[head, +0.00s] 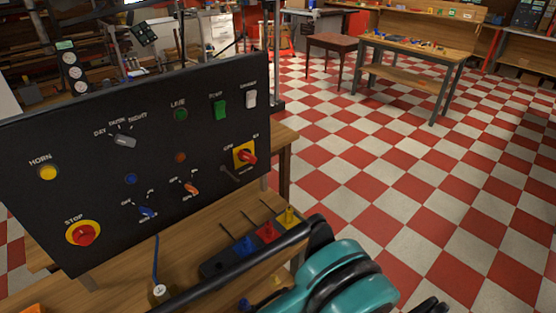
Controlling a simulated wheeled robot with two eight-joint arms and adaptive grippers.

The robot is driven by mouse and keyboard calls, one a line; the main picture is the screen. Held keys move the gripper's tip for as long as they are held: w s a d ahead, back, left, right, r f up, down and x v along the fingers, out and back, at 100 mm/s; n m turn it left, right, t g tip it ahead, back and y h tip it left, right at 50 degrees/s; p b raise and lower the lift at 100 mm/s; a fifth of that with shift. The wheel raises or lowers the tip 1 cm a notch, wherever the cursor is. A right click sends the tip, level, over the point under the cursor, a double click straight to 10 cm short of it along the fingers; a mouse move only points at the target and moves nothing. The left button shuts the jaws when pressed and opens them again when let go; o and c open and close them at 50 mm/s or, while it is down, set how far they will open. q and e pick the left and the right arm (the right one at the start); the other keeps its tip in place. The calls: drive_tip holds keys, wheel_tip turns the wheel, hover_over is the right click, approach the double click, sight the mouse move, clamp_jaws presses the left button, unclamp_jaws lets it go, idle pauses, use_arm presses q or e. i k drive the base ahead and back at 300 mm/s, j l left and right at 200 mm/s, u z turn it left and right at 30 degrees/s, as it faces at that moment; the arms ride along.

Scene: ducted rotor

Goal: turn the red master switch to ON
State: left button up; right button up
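The red master switch (247,157) is a red rotary handle on a yellow square plate, at the right end of the black control panel (100,145). Small white labels stand by it; the right one seems to read ON and the left one OFF. The handle looks tilted, and I cannot tell its exact setting. No fingers touch the switch. A teal and black link of my arm fills the lower middle, below and right of the panel. I cannot make out either gripper's fingertips.
Open checkered floor (400,190) lies to the right.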

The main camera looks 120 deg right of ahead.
sight(244, 155)
drive_tip(key=z, duration=3.7)
